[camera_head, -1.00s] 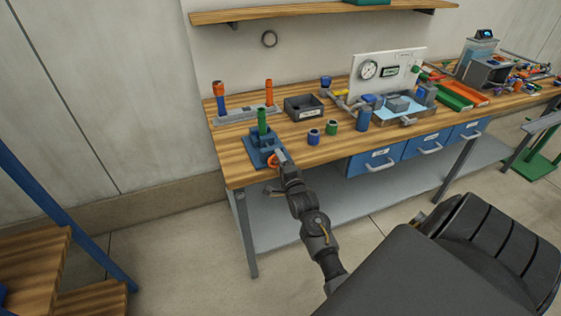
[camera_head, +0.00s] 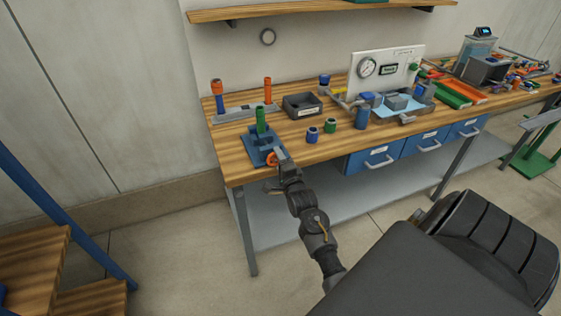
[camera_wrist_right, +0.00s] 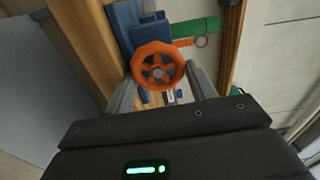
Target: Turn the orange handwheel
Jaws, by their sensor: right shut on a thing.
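The orange handwheel (camera_head: 272,159) sits on the front of a blue fixture (camera_head: 259,144) at the near left corner of the workbench. A green cylinder (camera_head: 261,119) stands upright on that fixture. My right gripper (camera_head: 281,160) is at the handwheel, partly covering it in the head view. In the right wrist view the handwheel (camera_wrist_right: 158,66) faces the camera, with one finger of my right gripper (camera_wrist_right: 160,80) on each side of its rim. The gripper is shut on the wheel. My left gripper is not in view.
The wooden workbench (camera_head: 235,168) also carries a grey rack (camera_head: 243,112) with orange posts, a dark bin (camera_head: 302,106), small blue and green caps (camera_head: 330,126) and a gauge panel (camera_head: 386,71). Blue drawers (camera_head: 373,160) hang under the bench. A shelf (camera_head: 300,12) is above.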

